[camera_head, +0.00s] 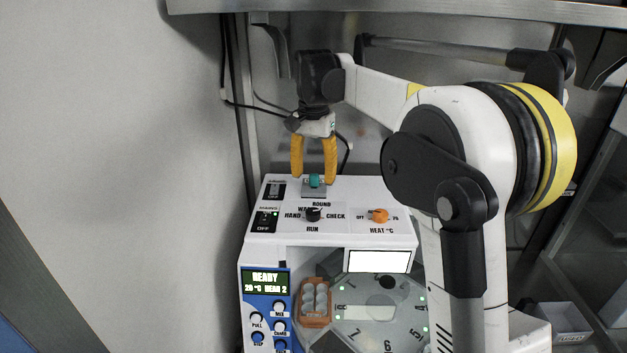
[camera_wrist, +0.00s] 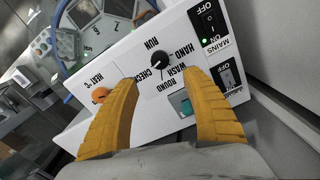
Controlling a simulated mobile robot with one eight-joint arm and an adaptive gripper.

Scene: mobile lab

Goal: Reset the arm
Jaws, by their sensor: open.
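My gripper (camera_head: 314,178) has two orange fingers pointing down, spread apart, with nothing held between them. It is over the back part of the machine's white top panel, at a small teal button or switch (camera_head: 315,181). In the wrist view my gripper (camera_wrist: 165,90) is open, and the teal piece (camera_wrist: 181,103) shows between its fingers, closer to the right one. I cannot tell whether the fingertips touch the panel. My white arm (camera_head: 455,140) is bent, reaching over the machine from the right.
The white machine (camera_head: 262,232) carries a black knob (camera_head: 313,214), an orange heat knob (camera_head: 378,215) and MAINS switches (camera_head: 266,220). Its display (camera_head: 265,282) reads READY. A metal shelf (camera_head: 420,10) runs overhead; a wall stands left.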

